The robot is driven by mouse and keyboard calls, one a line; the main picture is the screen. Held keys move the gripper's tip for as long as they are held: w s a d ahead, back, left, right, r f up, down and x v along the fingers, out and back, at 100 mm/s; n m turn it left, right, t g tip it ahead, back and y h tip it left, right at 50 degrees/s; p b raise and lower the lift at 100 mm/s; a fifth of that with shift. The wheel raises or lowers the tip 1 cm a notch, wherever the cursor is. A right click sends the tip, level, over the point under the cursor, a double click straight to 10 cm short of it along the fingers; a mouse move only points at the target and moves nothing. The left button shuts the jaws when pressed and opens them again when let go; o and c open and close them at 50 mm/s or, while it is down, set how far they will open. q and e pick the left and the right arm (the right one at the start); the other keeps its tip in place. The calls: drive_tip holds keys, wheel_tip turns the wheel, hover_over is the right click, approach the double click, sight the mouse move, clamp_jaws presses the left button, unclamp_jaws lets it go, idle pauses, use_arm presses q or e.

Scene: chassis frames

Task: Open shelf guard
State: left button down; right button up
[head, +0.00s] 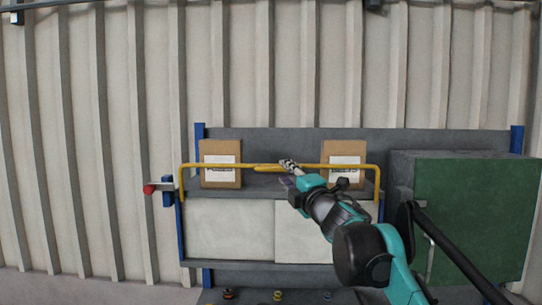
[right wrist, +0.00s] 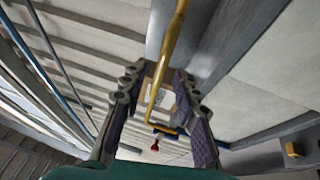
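The shelf guard (head: 220,165) is a yellow bar with bent-down ends, lying level across the front of the shelf in the head view. It also shows in the right wrist view (right wrist: 171,50), running between my fingers from the top edge. My right gripper (head: 288,171) is at the middle of the bar. In the right wrist view the right gripper (right wrist: 158,88) has its purple-padded fingers spread on both sides of the bar. Contact with the bar cannot be told. A red knob (head: 148,189) is beside the guard's left end; it also shows in the right wrist view (right wrist: 155,146). My left gripper is not in view.
Two labelled cardboard boxes (head: 221,149) (head: 344,150) stand on the shelf behind the guard. Blue posts (head: 200,133) edge the shelf unit, with pale panels (head: 230,229) below. A green-fronted cabinet (head: 475,215) stands close on the right. Left of the shelf is clear wall.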

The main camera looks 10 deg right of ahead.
drive_tip(key=d+p+x, duration=0.1)
drive_tip(key=p+x, duration=0.1)
drive_tip(key=x, duration=0.5)
drive_tip(key=shift+w+a, duration=0.35)
drive_tip(key=shift+a, duration=0.15)
drive_tip(key=c, duration=0.7)
drive_tip(key=shift+w, duration=0.1)
drive_tip(key=shift+r, duration=0.1)
